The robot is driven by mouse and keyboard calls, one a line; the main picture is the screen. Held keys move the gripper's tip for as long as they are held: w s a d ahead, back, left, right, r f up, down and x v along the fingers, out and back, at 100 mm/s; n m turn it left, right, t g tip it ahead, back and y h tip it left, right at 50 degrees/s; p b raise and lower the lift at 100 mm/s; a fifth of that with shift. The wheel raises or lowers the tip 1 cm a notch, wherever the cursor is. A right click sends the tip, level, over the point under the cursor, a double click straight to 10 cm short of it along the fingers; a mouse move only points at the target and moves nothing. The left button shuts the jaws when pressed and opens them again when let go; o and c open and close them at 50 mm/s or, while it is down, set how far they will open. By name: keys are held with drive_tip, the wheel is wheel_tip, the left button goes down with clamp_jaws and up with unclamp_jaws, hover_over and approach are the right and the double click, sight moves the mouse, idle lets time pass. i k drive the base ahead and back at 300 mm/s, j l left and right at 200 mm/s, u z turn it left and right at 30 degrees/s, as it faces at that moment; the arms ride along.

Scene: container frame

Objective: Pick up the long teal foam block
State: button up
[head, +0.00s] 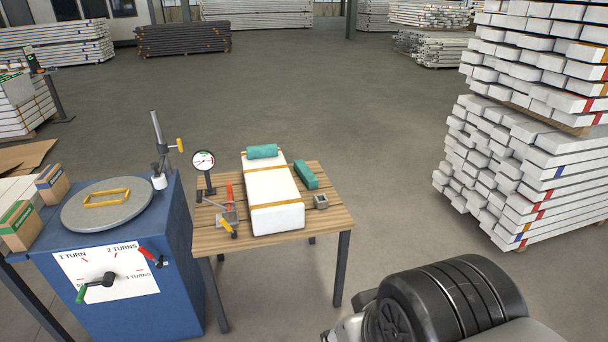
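Two teal blocks show in the head view. One teal block (306,175) lies on the wooden table (325,220), to the right of a long white block and apart from it; it looks long and narrow, running away from me. Another teal piece (262,151), with a rounded-looking top, lies crosswise at the far end of the white block (272,190). They appear similar in length, so I cannot tell for sure which is longer. My gripper is not visible; only dark and grey parts of my arm show at the lower right.
On the table stand a dial gauge (204,165), a red-handled clamp (229,205) and a small grey metal block (321,201). A blue cabinet (180,260) with a round plate stands left. Stacked white bars (530,170) stand right. The floor between is clear.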

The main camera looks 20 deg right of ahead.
sight(310, 180)
drive_tip(key=i+z, duration=0.1)
drive_tip(key=i, duration=0.4)
drive_tip(key=i+z, duration=0.15)
drive_tip(key=i, duration=0.4)
drive_tip(key=i+j+z, duration=0.1)
drive_tip(key=i, duration=0.4)
drive_tip(key=i+j+z, duration=0.15)
drive_tip(key=i, duration=0.35)
drive_tip(key=i+j+z, duration=0.1)
drive_tip(key=i+j, duration=0.15)
drive_tip(key=i, duration=0.25)
